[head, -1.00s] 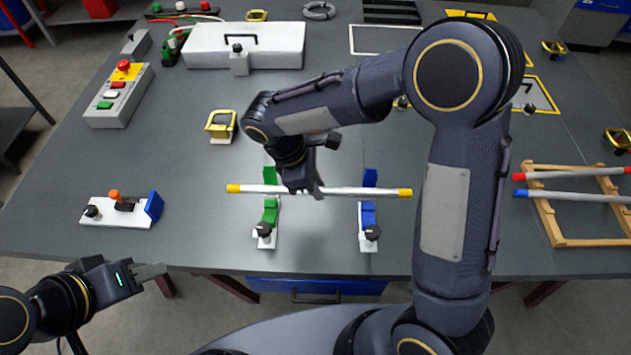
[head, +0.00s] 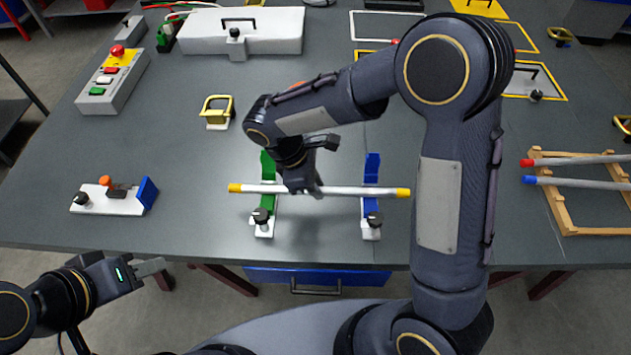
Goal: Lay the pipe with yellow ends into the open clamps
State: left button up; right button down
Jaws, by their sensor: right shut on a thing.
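The pipe with yellow ends (head: 352,191) is a light grey rod. It lies level across the picture, over the green clamp (head: 267,165) and the blue clamp (head: 372,168). Both clamps stand open on white bases with black knobs. My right gripper (head: 303,191) is shut on the pipe between the clamps, nearer the green one. Its fingers are partly hidden by its own wrist. I cannot tell whether the pipe touches the clamps. My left gripper (head: 152,268) is off the table's front edge at lower left, away from the pipe; its finger gap is unclear.
A wooden rack (head: 556,212) at right bears a red-ended pipe (head: 582,160) and a blue-ended pipe (head: 585,183). A white fixture with a blue plate (head: 110,202) is at left. A yellow-framed item (head: 217,112), a button box (head: 112,82) and a white case (head: 205,32) lie behind.

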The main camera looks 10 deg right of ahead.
jog(key=shift+f+b, duration=1)
jog(key=shift+f, duration=0.6)
jog(key=c, duration=1.2)
grip_release()
jog(key=shift+c, duration=0.2)
jog(key=shift+v, duration=3.95)
